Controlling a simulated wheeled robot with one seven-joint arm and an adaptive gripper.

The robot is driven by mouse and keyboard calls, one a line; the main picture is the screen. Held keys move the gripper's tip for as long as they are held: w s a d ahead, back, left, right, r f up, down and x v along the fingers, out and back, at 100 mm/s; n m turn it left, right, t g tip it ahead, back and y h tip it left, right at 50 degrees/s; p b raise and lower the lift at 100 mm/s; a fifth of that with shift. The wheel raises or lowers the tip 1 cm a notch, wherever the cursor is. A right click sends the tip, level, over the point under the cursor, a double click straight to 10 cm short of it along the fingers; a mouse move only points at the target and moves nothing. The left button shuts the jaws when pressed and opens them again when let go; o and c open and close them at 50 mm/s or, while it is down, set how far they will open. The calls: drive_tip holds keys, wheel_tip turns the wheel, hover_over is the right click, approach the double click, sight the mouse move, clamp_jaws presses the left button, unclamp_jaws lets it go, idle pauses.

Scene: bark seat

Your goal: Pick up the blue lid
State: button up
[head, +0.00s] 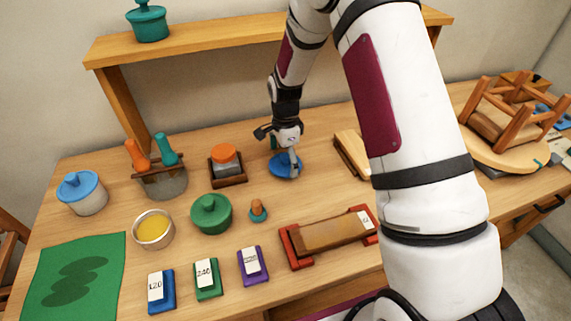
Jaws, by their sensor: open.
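A round blue lid (281,171) lies on the workbench near its middle, below my gripper (280,150). My gripper is open, with one finger over the lid and the other raised to the left. It partly covers the lid, and I cannot tell whether the finger touches it. A white pot at the far left also has a blue top (77,183) with a knob.
A green lidded pot (211,213) and a small peg (258,210) are in front. Wooden blocks (351,152) lie to the right. A shelf (225,35) spans the back.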

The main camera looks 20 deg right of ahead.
drive_tip(key=shift+c, duration=0.6)
drive_tip(key=c, duration=1.2)
drive_tip(key=shift+s, duration=0.1)
drive_tip(key=shift+c, duration=0.5)
drive_tip(key=shift+f, duration=0.1)
